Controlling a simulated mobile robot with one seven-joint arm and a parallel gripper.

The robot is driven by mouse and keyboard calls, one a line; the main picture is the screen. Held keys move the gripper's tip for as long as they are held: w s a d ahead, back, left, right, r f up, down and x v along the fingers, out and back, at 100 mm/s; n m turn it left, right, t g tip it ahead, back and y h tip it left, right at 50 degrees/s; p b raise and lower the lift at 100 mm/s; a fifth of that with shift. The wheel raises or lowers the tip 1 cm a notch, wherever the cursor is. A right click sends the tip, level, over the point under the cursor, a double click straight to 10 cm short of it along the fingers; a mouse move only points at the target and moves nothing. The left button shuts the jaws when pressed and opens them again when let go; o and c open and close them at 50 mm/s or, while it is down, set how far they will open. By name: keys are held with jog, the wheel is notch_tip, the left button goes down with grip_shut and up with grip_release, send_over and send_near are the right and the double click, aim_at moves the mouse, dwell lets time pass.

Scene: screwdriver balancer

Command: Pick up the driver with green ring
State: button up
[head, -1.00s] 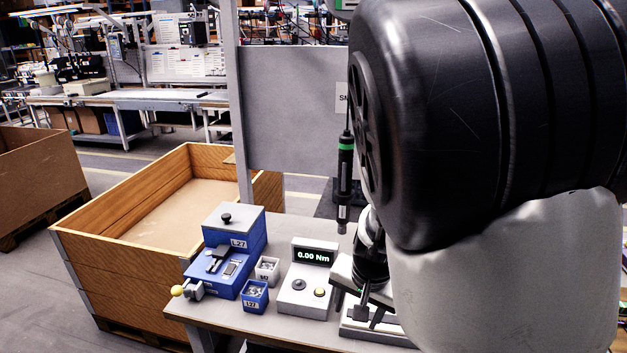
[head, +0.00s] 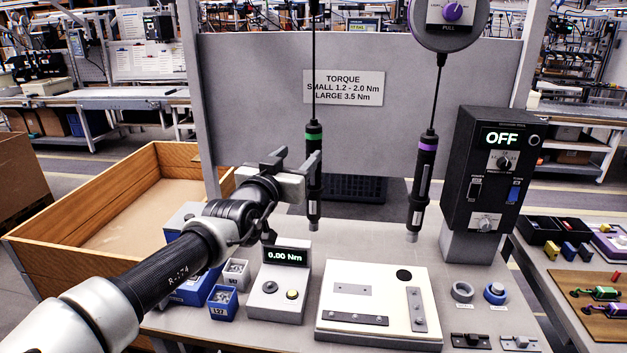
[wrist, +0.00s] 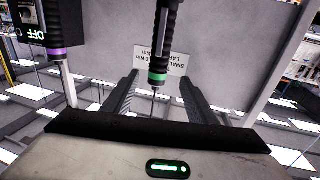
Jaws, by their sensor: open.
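The driver with the green ring (head: 314,182) is black and hangs upright on a cable in front of the grey panel. My gripper (head: 301,160) is open and empty at its left, its fingers pointing toward the upper handle just below the green ring. In the wrist view, which is upside down, the driver (wrist: 165,40) shows in the gap between the two spread fingers (wrist: 158,82), with its green ring near the tips. I cannot tell whether the fingers reach around it. A second driver with a purple ring (head: 422,185) hangs to the right.
The purple-knobbed balancer (head: 451,14) holds the second driver's cable. A black controller marked OFF (head: 488,165) stands at right. Below are a torque meter (head: 279,285), a white plate fixture (head: 375,305) and small blue bins (head: 222,302). A wooden crate (head: 100,195) stands left.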

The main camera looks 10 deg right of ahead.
aim_at(310, 145)
jog(key=x, duration=0.9)
jog(key=shift+s+f, duration=0.1)
jog(key=shift+f+x, duration=0.2)
jog(key=shift+x, duration=1.15)
jog(key=shift+f+x, duration=0.15)
jog(key=shift+x, duration=1.2)
jog(key=shift+s+r, duration=0.1)
grip_shut()
